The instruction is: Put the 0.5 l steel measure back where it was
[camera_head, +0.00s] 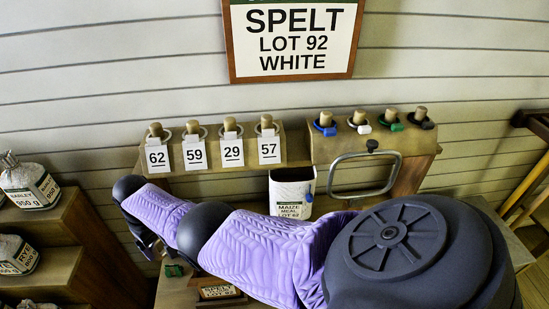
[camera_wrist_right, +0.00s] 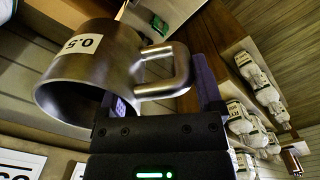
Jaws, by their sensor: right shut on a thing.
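The 0.5 l steel measure (camera_wrist_right: 82,72) shows in the right wrist view as a grey metal cup with a white "0.5" label and a looped handle. My right gripper (camera_wrist_right: 162,84) is shut on the measure, with its fingers at the handle side. The cup looks tipped in that view. In the head view my right gripper (camera_head: 144,238) is a dark shape at the far left end of my purple arm, and the measure is not visible there. My left gripper is not in view.
Pegs with tags 62, 59, 29 and 57 line a wooden rack (camera_head: 180,183). A rack with coloured rings (camera_head: 330,148) stands right of it, beside a Maize Meal bag (camera_head: 291,197). Stepped shelves (camera_head: 75,225) with labelled bags stand left.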

